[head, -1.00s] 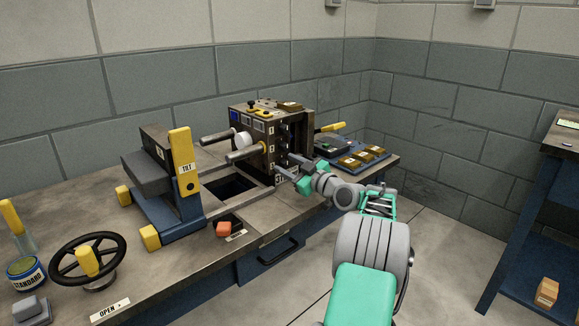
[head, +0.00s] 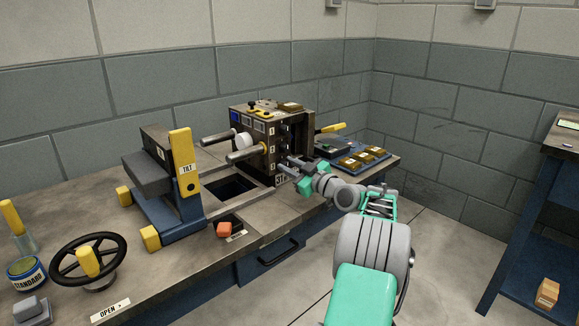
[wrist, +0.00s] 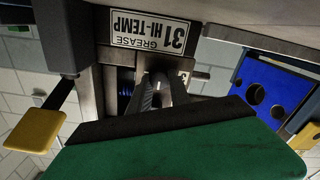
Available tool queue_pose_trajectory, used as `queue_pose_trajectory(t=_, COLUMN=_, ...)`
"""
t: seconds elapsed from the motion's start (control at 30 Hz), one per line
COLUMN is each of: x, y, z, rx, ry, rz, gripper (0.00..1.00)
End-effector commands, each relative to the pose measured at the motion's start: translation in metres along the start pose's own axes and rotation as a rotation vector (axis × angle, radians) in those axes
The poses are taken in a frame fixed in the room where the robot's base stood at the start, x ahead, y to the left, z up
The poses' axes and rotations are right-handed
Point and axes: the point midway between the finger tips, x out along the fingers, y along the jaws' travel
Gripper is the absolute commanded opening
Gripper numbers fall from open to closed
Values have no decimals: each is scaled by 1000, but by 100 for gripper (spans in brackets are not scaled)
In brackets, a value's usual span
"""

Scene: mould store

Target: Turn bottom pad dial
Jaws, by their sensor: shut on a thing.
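The dark mould block (head: 262,160) stands on the bench with a column of small fittings on its right-hand face. My gripper (head: 288,168) reaches the low part of that face, near the white "31" label (head: 280,180). In the wrist view my gripper (wrist: 163,84) is shut on a small grey piece at the block, most likely the bottom pad dial. The fingers hide most of it, and its pointer or marking cannot be read. The label (wrist: 152,34) reads "GREASE 31 HI-TEMP" and shows upside down there.
A blue tray with brass-coloured pads (head: 365,158) lies behind my gripper. A yellow-handled lever (head: 330,128) sticks out at the block's back.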

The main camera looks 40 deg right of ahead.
Motion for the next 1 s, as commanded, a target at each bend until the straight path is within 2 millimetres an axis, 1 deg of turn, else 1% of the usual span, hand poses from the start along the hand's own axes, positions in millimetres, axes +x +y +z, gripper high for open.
queue_pose_trajectory(t=0.17, x=-1, y=1, z=0, rx=40, ry=-2, rz=3, gripper=0)
queue_pose_trajectory(t=0.37, x=0, y=1, z=-1, rx=149, ry=-2, rz=2, gripper=0)
queue_pose_trajectory(t=0.57, x=0, y=2, z=-2, rx=316, ry=-2, rz=2, gripper=0)
queue_pose_trajectory(t=1.0, x=0, y=4, z=-2, rx=736, ry=-2, rz=1, gripper=0)
